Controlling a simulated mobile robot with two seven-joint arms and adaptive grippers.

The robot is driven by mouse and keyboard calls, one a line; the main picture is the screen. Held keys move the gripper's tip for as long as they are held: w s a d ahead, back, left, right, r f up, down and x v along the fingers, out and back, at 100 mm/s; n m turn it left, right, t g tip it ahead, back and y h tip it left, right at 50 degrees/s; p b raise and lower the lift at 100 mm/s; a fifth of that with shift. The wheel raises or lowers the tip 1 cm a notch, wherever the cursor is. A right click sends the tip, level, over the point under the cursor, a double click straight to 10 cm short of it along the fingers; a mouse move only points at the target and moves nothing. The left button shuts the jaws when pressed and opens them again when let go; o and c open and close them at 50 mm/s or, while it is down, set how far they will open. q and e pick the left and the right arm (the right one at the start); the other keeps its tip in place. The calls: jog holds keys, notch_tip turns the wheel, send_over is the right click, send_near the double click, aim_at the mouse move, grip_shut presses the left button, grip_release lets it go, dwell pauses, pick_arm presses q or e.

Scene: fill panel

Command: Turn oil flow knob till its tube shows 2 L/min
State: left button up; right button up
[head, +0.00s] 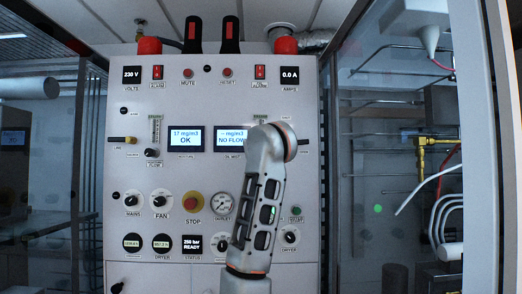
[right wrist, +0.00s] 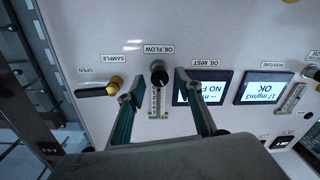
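The black oil flow knob (right wrist: 158,75) sits under the OIL FLOW label in the right wrist view, its tip between the two open fingers of my right gripper (right wrist: 158,82). There is a visible gap on both sides of the knob. Its flow tube (right wrist: 158,103), with a scale, shows between the fingers; its level is too small to read. In the head view my right arm hides the oil flow knob and most of its tube. The oil mist display (head: 231,138) reads NO FLOW. My left gripper is in neither view.
A yellow-tipped sample lever (right wrist: 114,83) is beside one finger, and the oil mist screen (right wrist: 198,88) is close to the other. The moisture display (head: 186,139) reads 17 mg/m3 OK. A red stop button (head: 193,203) and several knobs lie lower on the panel.

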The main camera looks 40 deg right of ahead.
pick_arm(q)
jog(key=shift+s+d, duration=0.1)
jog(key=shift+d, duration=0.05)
pick_arm(e)
jog(key=shift+w, duration=0.1)
grip_shut()
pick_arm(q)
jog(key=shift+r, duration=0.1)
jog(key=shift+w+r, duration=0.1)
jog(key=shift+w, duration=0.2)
pick_arm(e)
jog(key=shift+n, duration=0.4)
pick_arm(q)
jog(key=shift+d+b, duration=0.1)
jog(key=shift+b, duration=0.25)
pick_arm(e)
jog(key=n, duration=1.2)
jog(key=shift+w+f+n+g, duration=0.1)
jog(key=shift+n+g, duration=0.2)
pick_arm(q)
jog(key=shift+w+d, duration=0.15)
